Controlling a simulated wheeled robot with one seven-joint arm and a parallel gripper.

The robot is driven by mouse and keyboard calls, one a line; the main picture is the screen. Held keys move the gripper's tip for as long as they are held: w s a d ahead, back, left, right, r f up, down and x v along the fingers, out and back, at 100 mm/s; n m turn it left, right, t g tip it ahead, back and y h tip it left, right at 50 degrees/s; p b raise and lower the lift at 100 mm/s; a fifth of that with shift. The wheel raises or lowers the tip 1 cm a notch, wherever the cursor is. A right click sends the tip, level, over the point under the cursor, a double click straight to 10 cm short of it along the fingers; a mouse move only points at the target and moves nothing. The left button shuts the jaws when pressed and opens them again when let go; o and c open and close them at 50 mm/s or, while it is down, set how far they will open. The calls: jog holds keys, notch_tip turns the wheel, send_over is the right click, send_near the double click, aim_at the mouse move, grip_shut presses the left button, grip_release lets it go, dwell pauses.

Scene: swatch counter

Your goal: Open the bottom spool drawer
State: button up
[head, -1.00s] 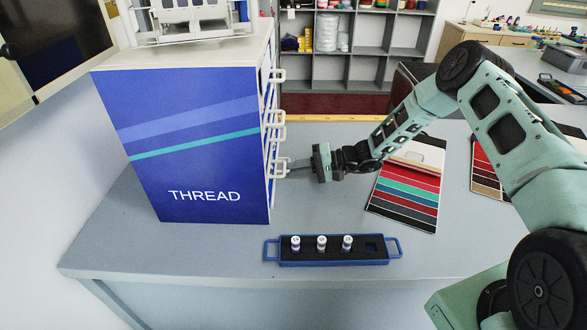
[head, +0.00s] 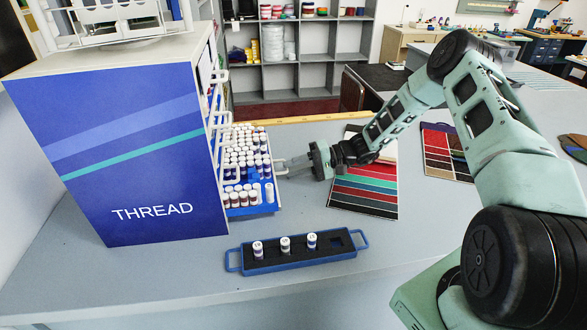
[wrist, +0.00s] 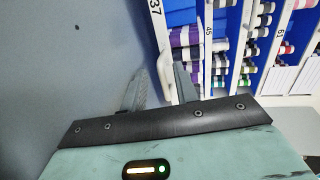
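The blue THREAD cabinet (head: 120,150) stands on the left of the counter. Its bottom spool drawer (head: 262,209) is slid out to the right, with rows of white-topped spools (head: 245,165) showing inside. My gripper (head: 281,167) is at the drawer's outer front, low over the counter. Purple, white and green spools (wrist: 185,50) show beyond the fingers.
A blue tray (head: 295,262) with three spools lies in front of the cabinet. Striped swatch cards (head: 365,190) lie under and right of my arm. Upper drawer handles (head: 220,118) stick out above the open drawer. Counter between the tray and swatches is clear.

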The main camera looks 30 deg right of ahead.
jog(key=b+v, duration=0.5)
jog(key=v, duration=1.2)
jog(key=shift+d+b, duration=0.2)
jog(key=shift+b, duration=0.2)
